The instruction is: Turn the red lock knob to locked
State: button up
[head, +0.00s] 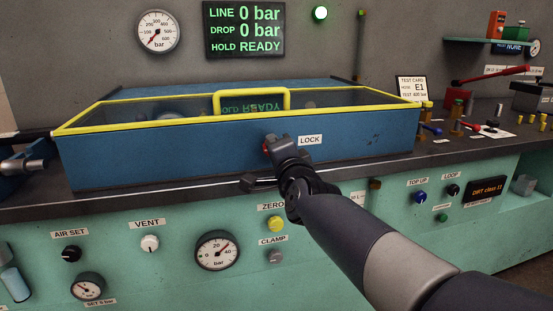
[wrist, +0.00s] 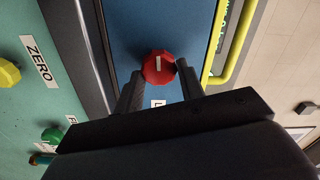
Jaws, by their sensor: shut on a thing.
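The red lock knob (head: 267,149) is on the front face of the blue box, left of the LOCK label (head: 310,140). My gripper (head: 279,147) reaches it from the lower right and hides most of it. In the wrist view the faceted red knob (wrist: 158,67) shows a white pointer mark, upright in that picture. The gripper's two fingers (wrist: 159,80) lie on either side of the knob, shut on it. The LOCK label is mostly hidden there, with only its edge showing between the fingers.
The blue box (head: 130,165) has a clear lid with a yellow frame and handle (head: 252,92), lying closed. Below are the yellow ZERO button (head: 276,224), CLAMP button (head: 275,256) and VENT knob (head: 150,243).

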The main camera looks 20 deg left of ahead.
jog(key=shift+m, duration=0.4)
jog(key=o, duration=1)
jog(key=p+v, duration=0.1)
jog(key=v, duration=0.9)
jog(key=shift+s+d, duration=0.2)
jog(key=shift+s, duration=0.15)
jog(key=shift+w, duration=0.1)
